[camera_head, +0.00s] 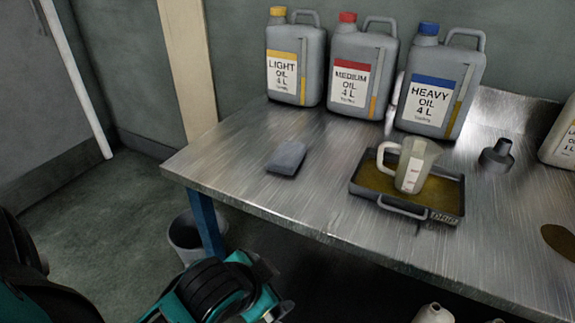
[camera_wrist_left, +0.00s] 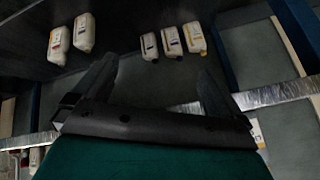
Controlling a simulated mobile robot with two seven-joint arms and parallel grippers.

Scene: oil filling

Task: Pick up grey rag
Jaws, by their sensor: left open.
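The grey rag (camera_head: 286,158), a small folded block, lies on the metal workbench (camera_head: 235,180) near its left end. My left gripper (camera_head: 275,288) is at the bottom of the head view, in front of and below the bench edge, well apart from the rag. In the left wrist view my left gripper (camera_wrist_left: 160,82) has its two fingers spread with nothing between them. The rag does not show in the left wrist view. My right gripper is not in view.
Light (camera_head: 283,77), medium (camera_head: 350,84) and heavy (camera_head: 429,103) oil canisters stand along the back. A tray (camera_head: 435,213) holds a beige jug (camera_head: 412,172), right of the rag. A dark funnel (camera_head: 496,156) stands farther right. A bin (camera_head: 186,238) is under the bench. The bench around the rag is clear.

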